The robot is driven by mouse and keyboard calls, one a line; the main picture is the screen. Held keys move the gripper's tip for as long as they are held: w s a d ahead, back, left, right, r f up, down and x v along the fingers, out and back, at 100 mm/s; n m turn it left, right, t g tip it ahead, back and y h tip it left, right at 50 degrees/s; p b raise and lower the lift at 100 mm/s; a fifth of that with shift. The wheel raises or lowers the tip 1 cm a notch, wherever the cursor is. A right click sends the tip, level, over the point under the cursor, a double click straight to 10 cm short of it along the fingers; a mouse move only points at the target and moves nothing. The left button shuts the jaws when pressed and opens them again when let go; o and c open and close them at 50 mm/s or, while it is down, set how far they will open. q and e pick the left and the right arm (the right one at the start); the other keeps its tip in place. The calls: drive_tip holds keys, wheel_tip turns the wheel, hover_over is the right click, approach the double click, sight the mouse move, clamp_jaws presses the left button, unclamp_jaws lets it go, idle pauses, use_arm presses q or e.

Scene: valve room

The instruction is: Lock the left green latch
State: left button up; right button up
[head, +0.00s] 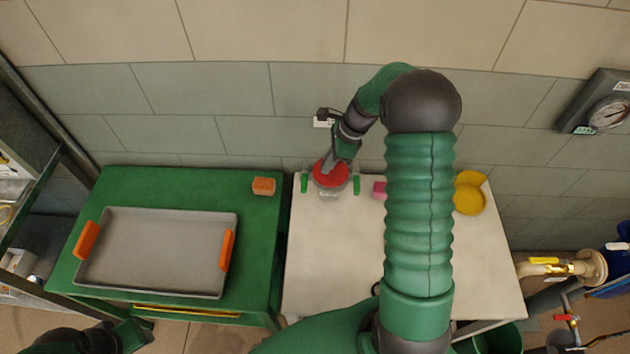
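The left green latch (304,182) is a small upright green piece on the left side of a container with a round red top (331,174). A second green latch (356,184) is on the right side. The container stands at the back left of the white table. My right gripper (336,160) reaches down to the red top from behind, just right of the left latch. Its fingers are small and dark, so I cannot tell if they are open or touching. My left gripper (128,335) is low at the bottom left, away from the latches.
The white table (325,260) has free room in front of the container. A pink block (379,190) and yellow dishes (468,194) lie to the right. A green table (255,215) with a grey tray (150,255) and an orange block (264,186) stands left.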

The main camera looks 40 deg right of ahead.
sight(305, 178)
drive_tip(key=shift+d+m, duration=0.4)
drive_tip(key=shift+d, duration=0.1)
clamp_jaws()
drive_tip(key=p+x, duration=0.1)
drive_tip(key=x, duration=0.9)
drive_tip(key=shift+a, duration=0.45)
drive_tip(key=shift+r, duration=0.15)
drive_tip(key=shift+w, duration=0.1)
